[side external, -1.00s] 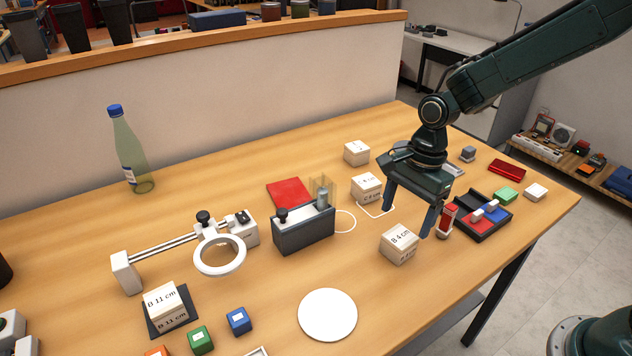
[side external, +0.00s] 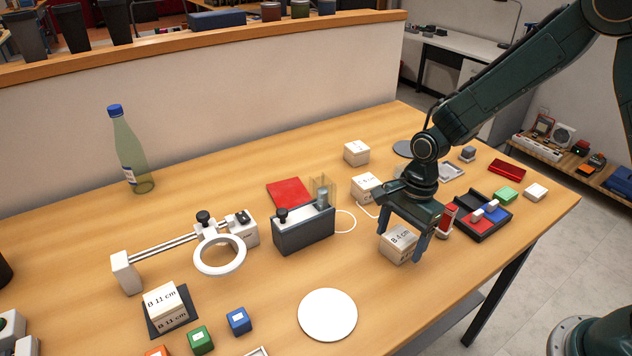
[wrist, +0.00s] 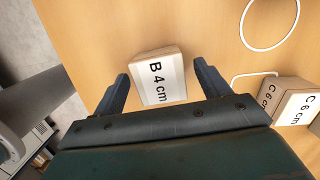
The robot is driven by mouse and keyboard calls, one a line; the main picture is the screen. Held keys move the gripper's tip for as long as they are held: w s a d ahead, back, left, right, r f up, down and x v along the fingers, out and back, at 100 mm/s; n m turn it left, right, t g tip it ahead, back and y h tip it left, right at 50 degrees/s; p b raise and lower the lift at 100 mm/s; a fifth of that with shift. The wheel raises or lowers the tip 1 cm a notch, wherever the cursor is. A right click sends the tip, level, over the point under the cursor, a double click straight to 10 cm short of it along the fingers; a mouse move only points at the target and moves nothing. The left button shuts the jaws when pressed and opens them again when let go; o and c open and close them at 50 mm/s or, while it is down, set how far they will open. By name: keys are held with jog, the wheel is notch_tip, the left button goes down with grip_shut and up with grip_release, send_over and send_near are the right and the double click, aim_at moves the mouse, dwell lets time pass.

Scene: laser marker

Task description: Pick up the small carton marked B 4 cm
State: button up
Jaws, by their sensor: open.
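The small carton marked B 4 cm (side external: 399,244) stands on the wooden table, a pale box with a white label. My gripper (side external: 401,243) is open and low over it, with one finger on each side of the carton in the side view. In the wrist view the carton (wrist: 158,78) lies between and a little beyond the two fingertips of my gripper (wrist: 166,78), with gaps visible on both sides. I cannot tell how far the fingertips are above the table.
A carton marked C 6 cm (wrist: 297,105) stands close by, behind the gripper in the side view. A black tray with red and blue parts (side external: 490,222) and a red-and-white item (side external: 446,221) are to the right. A white disc (side external: 327,315) lies at the front; table between is clear.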

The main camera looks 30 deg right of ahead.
aim_at(401, 236)
jog(key=shift+f, duration=0.1)
dwell(0.4)
jog(key=c, duration=1.1)
jog(key=shift+o, duration=0.2)
notch_tip(401, 236, up, 20)
dwell(0.5)
